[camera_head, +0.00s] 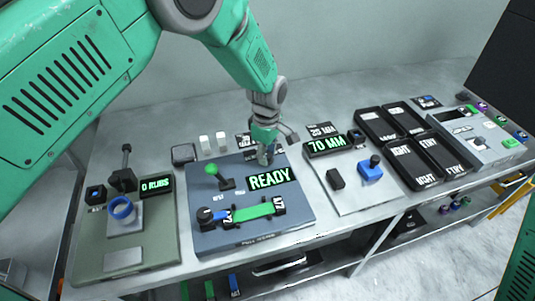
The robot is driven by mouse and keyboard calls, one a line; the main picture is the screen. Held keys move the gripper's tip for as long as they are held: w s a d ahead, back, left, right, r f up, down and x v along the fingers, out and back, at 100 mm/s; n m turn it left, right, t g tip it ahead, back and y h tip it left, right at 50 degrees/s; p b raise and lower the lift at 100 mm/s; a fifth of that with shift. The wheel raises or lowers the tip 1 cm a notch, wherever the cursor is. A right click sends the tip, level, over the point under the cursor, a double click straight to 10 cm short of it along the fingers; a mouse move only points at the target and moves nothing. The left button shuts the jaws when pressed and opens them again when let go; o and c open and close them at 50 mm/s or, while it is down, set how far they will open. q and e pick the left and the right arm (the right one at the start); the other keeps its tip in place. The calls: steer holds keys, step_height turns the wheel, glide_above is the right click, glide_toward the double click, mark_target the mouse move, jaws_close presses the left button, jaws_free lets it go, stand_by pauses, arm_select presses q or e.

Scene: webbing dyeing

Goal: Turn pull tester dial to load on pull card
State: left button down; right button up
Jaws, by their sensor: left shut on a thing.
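The pull tester (290,218) is a blue-grey panel at the middle of the bench. Its display (268,178) reads READY in green. A lever with a green ball (211,169) stands left of the display. A green webbing strip (252,211) lies between black clamps at the front. My left gripper (265,156) points down at the panel's back edge, behind the display. It is shut on what seems to be the dial, mostly hidden by the fingers. My right gripper is out of view.
At left, a green-grey panel carries a blue ring (122,209) and a display (157,185) reading 0 RUBS. At right are a 70 MM display (327,145), a blue block (370,170) and black labelled trays (412,157). Small white blocks (213,141) stand behind the tester.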

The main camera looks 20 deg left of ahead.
mark_target(268, 154)
arm_select(q)
steer(key=m, duration=0.7)
steer(key=shift+w+r, duration=0.1)
steer(key=shift+w, duration=0.05)
stand_by(0.4)
steer(key=c, duration=1.2)
jaws_free()
step_height(268, 154, up, 12)
steer(key=shift+f, duration=0.2)
